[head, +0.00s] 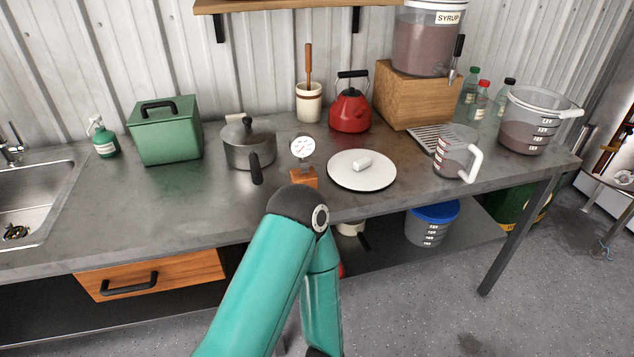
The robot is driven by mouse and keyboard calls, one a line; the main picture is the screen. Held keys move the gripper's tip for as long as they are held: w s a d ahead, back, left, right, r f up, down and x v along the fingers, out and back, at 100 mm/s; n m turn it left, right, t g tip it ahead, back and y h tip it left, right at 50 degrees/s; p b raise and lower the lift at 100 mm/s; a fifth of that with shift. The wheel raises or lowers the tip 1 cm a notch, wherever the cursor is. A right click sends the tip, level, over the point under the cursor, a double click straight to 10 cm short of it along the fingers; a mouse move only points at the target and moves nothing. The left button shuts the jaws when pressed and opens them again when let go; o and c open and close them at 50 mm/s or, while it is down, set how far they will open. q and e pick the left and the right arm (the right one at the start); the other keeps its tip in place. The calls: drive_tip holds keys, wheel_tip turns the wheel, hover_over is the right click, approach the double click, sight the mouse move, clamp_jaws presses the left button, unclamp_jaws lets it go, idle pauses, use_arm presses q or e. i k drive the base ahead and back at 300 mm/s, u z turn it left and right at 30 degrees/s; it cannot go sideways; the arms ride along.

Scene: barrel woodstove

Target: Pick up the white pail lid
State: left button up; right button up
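The white pail lid (345,178) is a round white disc with a short white handle on top and a dark rim edge. It lies flat on the grey metal counter (190,205), right of the middle and near the front edge. One of my teal arms rises from the bottom middle, with its dark joint in front of the counter edge, left of the lid and apart from it. Neither gripper shows in the head view.
A dial gauge on a wooden block (303,178) stands just left of the lid. A measuring jug (453,155) stands to its right, and a red kettle (350,111) behind it. A grey pot (247,148) is further left. A blue-lidded bucket (432,228) sits on the lower shelf.

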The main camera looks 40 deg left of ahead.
sight(355, 169)
drive_tip(key=u, duration=0.3)
drive_tip(key=k, duration=0.25)
drive_tip(key=u, duration=0.4)
drive_tip(key=i, duration=0.95)
drive_tip(key=u, duration=0.1)
